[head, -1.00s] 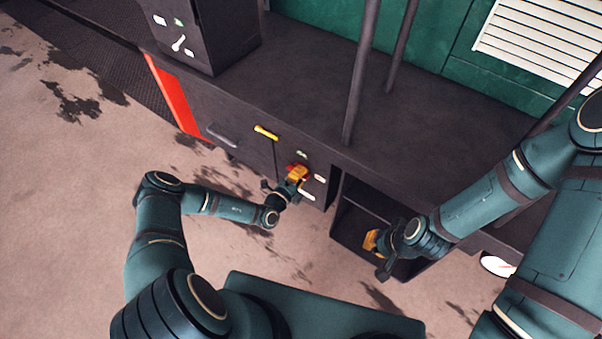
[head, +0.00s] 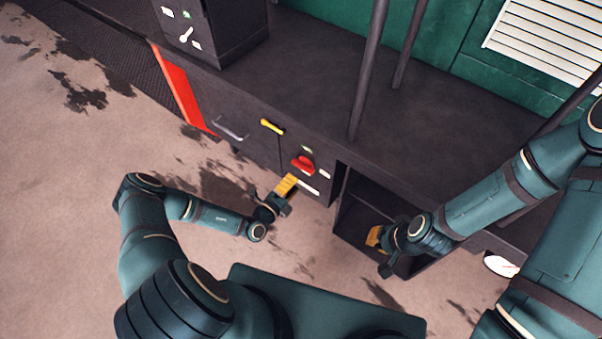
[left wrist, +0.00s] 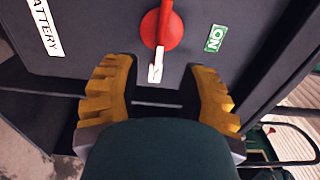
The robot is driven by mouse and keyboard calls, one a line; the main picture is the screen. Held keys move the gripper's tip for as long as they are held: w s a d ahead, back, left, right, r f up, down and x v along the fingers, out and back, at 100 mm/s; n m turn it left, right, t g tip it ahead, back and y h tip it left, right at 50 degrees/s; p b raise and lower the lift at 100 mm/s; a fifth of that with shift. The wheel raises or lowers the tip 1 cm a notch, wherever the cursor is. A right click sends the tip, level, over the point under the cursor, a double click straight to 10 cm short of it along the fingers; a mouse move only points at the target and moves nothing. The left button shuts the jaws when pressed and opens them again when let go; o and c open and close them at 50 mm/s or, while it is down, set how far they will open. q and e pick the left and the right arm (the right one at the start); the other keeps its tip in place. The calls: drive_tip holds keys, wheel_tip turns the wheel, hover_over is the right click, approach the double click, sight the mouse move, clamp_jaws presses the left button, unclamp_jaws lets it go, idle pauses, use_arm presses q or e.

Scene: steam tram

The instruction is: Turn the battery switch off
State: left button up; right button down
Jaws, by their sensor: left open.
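The battery switch is a red rotary knob (head: 303,163) on the dark cabinet front; it also shows in the left wrist view (left wrist: 161,28). Its handle lies along the line toward a small white plate (left wrist: 155,73), with a pale mark at that end. A green ON plate (left wrist: 215,38) is to the side, and the handle does not point at it. A white BATTERY plate (left wrist: 45,25) is opposite. My left gripper (head: 287,185) is open, empty and apart from the knob. My right gripper (head: 374,237) is by an open compartment; its fingers are too small to judge.
A yellow handle (head: 271,126) and a grey grab handle (head: 230,128) are left of the knob on the cabinet front. A dark box with a small switch (head: 186,35) stands above. Dark poles (head: 366,75) rise from the ledge. The floor left of my arm is clear.

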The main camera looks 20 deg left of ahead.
use_arm(q)
drive_tip(key=shift+v, duration=2.05)
drive_tip(key=s+d+r+m+g+h, duration=0.2)
drive_tip(key=s+d+m+g+h, duration=0.2)
drive_tip(key=d+m+g, duration=0.3)
drive_tip(key=s+d+r+m+g+h, duration=0.35)
drive_tip(key=d+m+h, duration=0.2)
drive_tip(key=m, duration=0.35)
drive_tip(key=s+m+g+y, duration=0.7)
drive_tip(key=s+m+g, duration=0.3)
drive_tip(key=m, duration=0.7)
drive_tip(key=w+a+r+m+t+y, duration=0.2)
drive_tip(key=w+r+m+t+y, duration=0.3)
drive_tip(key=m, duration=1)
drive_tip(key=shift+v, duration=0.9)
